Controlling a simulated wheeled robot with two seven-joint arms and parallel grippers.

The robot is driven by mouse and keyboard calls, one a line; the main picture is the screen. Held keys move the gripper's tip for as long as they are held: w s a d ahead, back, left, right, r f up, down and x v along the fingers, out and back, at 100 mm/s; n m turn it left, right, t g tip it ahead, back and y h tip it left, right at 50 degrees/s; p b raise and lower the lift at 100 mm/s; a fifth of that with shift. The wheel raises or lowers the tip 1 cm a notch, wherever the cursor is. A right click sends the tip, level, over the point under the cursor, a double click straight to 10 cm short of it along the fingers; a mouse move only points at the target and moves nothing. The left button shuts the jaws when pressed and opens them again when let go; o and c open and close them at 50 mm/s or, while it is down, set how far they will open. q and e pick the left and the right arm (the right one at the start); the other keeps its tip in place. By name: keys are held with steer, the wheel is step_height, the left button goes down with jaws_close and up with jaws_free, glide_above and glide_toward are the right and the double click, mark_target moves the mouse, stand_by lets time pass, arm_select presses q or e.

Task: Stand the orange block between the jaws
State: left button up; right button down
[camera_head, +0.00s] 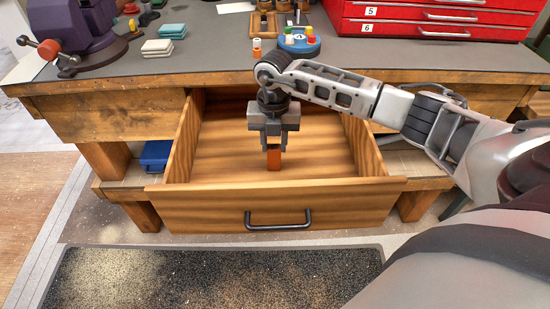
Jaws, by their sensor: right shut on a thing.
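The orange block (274,160) is upright between the fingertips of my right gripper (273,146). The gripper points straight down and is shut on the block's upper part. Both are over the inside of the open wooden drawer (275,207); I cannot tell whether the block touches the drawer floor. A purple vise (82,28) with a red-knobbed handle stands on the bench at the upper left, partly cut off by the frame; the space between its jaws is not clear from here. My left gripper is not in view.
The grey bench top (215,58) runs behind the drawer. It holds stacked green and white pads (158,46), a blue round holder (299,42) with coloured pieces, and a red drawer cabinet (430,18). A blue box (155,155) sits on the shelf left of the drawer.

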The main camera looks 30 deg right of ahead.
mark_target(274, 147)
steer(key=shift+r+p, duration=1.9)
steer(key=shift+r, duration=0.7)
